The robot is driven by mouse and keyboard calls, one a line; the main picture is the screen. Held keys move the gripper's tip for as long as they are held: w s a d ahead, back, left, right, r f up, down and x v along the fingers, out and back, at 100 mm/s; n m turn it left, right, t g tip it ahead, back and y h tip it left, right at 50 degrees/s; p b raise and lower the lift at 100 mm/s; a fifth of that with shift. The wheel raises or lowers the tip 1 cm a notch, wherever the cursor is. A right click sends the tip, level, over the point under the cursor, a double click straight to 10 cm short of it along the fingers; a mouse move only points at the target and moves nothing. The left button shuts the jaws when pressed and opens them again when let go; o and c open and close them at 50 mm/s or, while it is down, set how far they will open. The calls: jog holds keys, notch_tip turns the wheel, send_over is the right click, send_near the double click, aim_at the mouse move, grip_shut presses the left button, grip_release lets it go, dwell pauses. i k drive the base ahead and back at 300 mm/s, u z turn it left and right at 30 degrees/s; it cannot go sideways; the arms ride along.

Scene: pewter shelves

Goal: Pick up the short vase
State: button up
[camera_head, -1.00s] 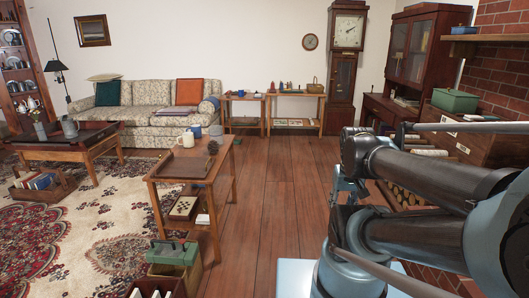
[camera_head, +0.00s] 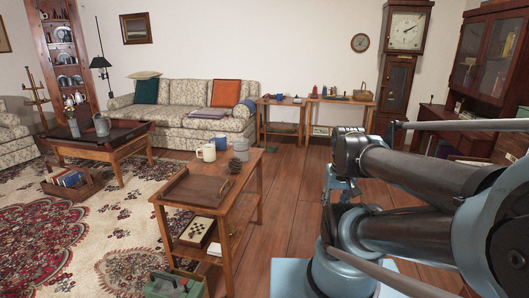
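On the dark coffee table (camera_head: 80,148) at the left stand a small grey vase with flowers (camera_head: 73,127) and a grey metal pitcher-like vessel (camera_head: 102,126). They are small in view, and I cannot tell for sure which thing is the short vase. My arm is folded at the right of the picture. What seems to be my gripper (camera_head: 340,186) hangs below the arm's front end, far from the coffee table. Its fingers are too unclear to tell open from shut, and I see nothing held.
A wooden side table (camera_head: 242,184) with a tray (camera_head: 165,192), mugs (camera_head: 207,152) and a pine cone stands close ahead. A green box (camera_head: 172,286) is on the floor before it. A crate of books (camera_head: 72,190) sits by the coffee table. Wooden floor (camera_head: 292,200) is clear right of the side table.

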aim_at(240, 145)
jog(key=u, duration=0.15)
jog(key=i, duration=0.95)
jog(key=u, duration=0.15)
